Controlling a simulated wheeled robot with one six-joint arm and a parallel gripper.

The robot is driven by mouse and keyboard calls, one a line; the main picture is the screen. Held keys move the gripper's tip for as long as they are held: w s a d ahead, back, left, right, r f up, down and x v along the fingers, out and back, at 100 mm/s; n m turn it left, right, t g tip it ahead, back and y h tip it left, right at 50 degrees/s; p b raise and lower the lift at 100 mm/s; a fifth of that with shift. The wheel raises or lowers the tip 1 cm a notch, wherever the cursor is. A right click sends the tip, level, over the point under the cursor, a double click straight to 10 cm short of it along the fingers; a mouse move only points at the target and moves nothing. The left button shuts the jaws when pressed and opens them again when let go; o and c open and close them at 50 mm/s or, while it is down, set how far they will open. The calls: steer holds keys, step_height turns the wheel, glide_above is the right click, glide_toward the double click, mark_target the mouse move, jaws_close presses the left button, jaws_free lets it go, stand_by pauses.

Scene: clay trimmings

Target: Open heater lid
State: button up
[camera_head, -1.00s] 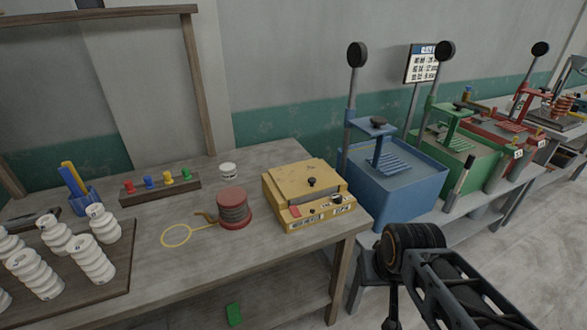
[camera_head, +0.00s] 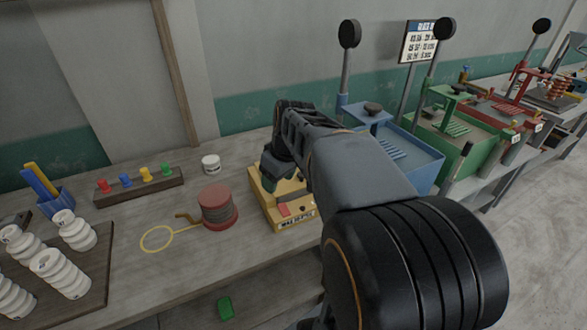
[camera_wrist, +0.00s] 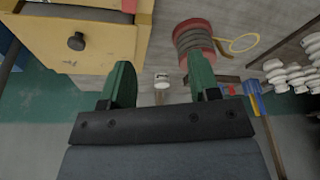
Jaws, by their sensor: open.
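The yellow heater (camera_head: 263,212) stands on the wooden bench, mostly hidden behind my arm in the head view. In the wrist view its yellow lid (camera_wrist: 100,48) fills the upper left, with a dark round knob (camera_wrist: 76,41) on it. The lid looks closed. My gripper (camera_wrist: 160,85) shows two green fingers spread apart with nothing between them. The knob lies to the left of the fingers in the wrist view, apart from them. In the head view my gripper is over the heater's back left part, and its fingertips are hard to make out.
A red spool (camera_head: 217,207) with a yellow wire loop (camera_head: 157,238) lies left of the heater. A white jar (camera_head: 211,164) stands behind the spool. A blue bin machine (camera_head: 425,165) is close on the right.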

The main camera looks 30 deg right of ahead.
steer(key=w+d+r+n+y, duration=0.1)
steer(key=w+d+r+n, duration=0.15)
steer(key=d, duration=0.65)
steer(key=n, duration=0.2)
glide_toward(302, 174)
steer(key=shift+t+y, duration=0.4)
steer(key=x, duration=0.2)
steer(key=p+x, duration=0.1)
steer(key=x, duration=0.2)
steer(key=p+x, duration=0.1)
steer(key=x, duration=0.1)
steer(key=shift+s+d+f, duration=0.1)
steer(key=shift+d+f, duration=0.15)
steer(key=shift+f, duration=0.25)
steer(key=shift+a+f, duration=0.15)
steer(key=shift+f, duration=0.4)
jaws_close()
